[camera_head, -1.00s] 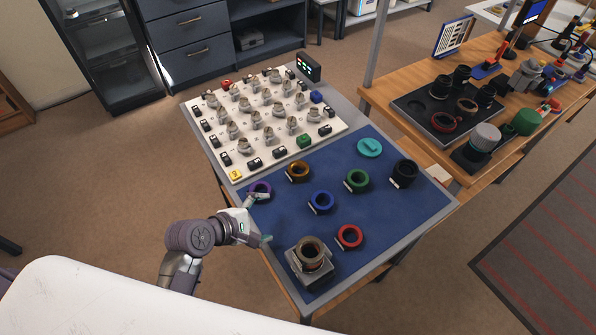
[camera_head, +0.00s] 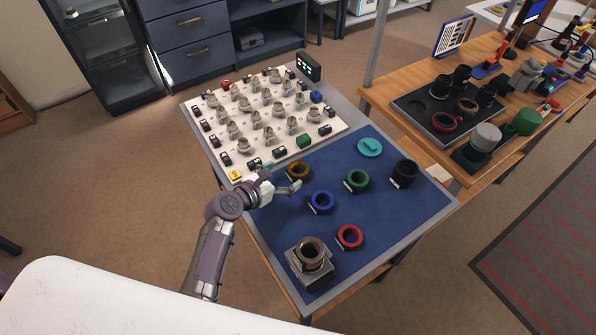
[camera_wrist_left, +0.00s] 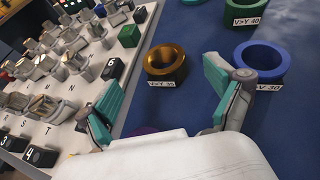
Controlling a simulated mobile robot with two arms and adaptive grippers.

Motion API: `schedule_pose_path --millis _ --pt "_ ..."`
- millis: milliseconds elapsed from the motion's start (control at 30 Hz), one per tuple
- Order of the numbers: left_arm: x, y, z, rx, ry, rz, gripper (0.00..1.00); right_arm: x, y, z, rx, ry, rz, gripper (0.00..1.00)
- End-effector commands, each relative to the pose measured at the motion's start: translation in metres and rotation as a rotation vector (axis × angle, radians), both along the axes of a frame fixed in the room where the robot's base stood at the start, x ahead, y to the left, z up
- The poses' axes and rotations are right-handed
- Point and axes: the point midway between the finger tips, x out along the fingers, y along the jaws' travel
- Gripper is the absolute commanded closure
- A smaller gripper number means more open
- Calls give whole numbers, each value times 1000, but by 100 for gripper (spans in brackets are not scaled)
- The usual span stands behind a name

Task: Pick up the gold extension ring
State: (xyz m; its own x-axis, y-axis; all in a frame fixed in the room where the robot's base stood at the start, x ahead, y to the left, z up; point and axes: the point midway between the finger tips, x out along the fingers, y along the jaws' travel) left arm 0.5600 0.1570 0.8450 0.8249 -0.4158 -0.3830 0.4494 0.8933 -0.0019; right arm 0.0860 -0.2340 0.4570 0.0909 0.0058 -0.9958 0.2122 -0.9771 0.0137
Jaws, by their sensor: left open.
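The gold extension ring (camera_head: 298,170) lies on the blue mat (camera_head: 385,220), near the edge of the white board. In the left wrist view the gold ring (camera_wrist_left: 165,62) sits ahead of the fingers, with a small printed label at its front. My left gripper (camera_head: 279,178) is open, its fingers spread to either side of the line to the ring. It also shows in the left wrist view (camera_wrist_left: 155,108), where nothing is between the fingertips and the ring is beyond them. My right gripper is not in view.
A blue ring (camera_head: 321,202) lies just right of my gripper. A green ring (camera_head: 357,181), a red ring (camera_head: 349,237) and a black ring (camera_head: 404,174) lie farther off. The white board (camera_head: 220,145) with several metal parts borders the mat. A purple ring (camera_wrist_left: 146,131) is mostly hidden below my gripper.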

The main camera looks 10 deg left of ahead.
Motion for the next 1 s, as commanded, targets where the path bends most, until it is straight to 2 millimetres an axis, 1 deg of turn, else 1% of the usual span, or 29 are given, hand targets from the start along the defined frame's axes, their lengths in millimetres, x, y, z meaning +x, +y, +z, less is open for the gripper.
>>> schedule_pose_path --millis 133,300,400,667,767,1000 --pt "11 -8 -6 1 0 -3 8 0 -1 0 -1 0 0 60" --pt "31 -20 -18 0 0 -2 8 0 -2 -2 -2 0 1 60" --pt "39 -23 -21 0 0 -1 8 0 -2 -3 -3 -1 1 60" --pt "41 -25 -22 2 0 -2 8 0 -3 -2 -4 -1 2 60" --pt "41 -25 -22 2 0 -2 23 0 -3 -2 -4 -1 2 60" --pt "41 -25 -22 2 0 -2 63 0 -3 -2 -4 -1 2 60"
